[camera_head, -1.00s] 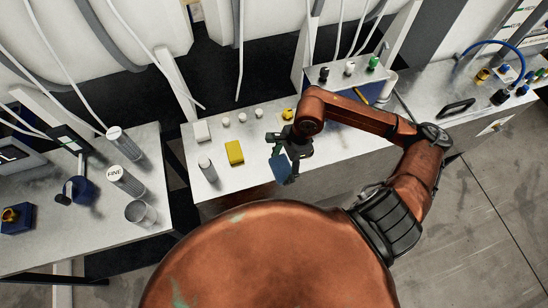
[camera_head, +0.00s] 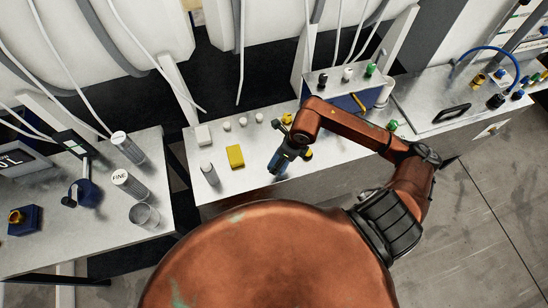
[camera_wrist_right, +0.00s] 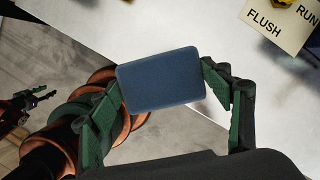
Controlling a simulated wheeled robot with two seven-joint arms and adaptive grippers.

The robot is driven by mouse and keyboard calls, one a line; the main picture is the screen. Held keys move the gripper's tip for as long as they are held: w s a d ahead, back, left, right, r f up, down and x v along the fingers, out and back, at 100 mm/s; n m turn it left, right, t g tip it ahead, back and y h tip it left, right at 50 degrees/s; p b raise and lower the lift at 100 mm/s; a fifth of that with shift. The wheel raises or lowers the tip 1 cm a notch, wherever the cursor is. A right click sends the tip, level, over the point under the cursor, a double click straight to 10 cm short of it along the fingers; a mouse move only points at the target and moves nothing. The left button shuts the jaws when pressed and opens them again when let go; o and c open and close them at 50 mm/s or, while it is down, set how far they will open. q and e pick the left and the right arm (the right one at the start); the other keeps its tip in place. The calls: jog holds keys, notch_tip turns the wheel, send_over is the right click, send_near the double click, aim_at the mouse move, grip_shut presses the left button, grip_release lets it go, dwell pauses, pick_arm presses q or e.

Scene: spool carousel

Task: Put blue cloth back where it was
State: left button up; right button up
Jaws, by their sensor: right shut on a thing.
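The blue cloth (camera_wrist_right: 162,79) is a flat dark blue rectangular pad in the right wrist view. My right gripper (camera_head: 281,162) is shut on it, with a green-and-black finger at each short side. In the head view, only a small blue part of the cloth (camera_head: 275,167) shows below the gripper, near the front edge of the middle bench (camera_head: 255,178). Whether the cloth touches the bench cannot be told.
A yellow block (camera_head: 235,157) and a grey cylinder (camera_head: 209,173) stand left of my right gripper. A white block (camera_head: 203,135) and small white knobs are behind. A blue panel (camera_head: 352,103) and a green-topped piece (camera_head: 392,126) are to the right. A FLUSH label (camera_wrist_right: 264,22) shows in the wrist view.

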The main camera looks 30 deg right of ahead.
aim_at(274, 155)
jog(key=w+f, duration=0.2)
jog(key=f, duration=0.1)
jog(key=w+f, duration=0.2)
jog(key=w, duration=0.1)
jog(key=shift+d+f+p, duration=0.1)
jog(key=shift+f+p, duration=0.2)
jog(key=shift+f, duration=0.1)
jog(key=x, duration=0.2)
jog(key=p+x, duration=0.1)
jog(key=shift+s+d, duration=0.2)
jog(key=shift+s, duration=0.05)
jog(key=shift+f, duration=0.2)
jog(key=shift+f, duration=0.15)
jog(key=o, duration=1.1)
jog(key=shift+r, duration=0.25)
jog(key=b+v, duration=0.1)
jog(key=v, duration=1)
jog(key=shift+d+r+b, duration=0.15)
jog(key=shift+r+b, duration=0.2)
jog(key=shift+r, duration=0.05)
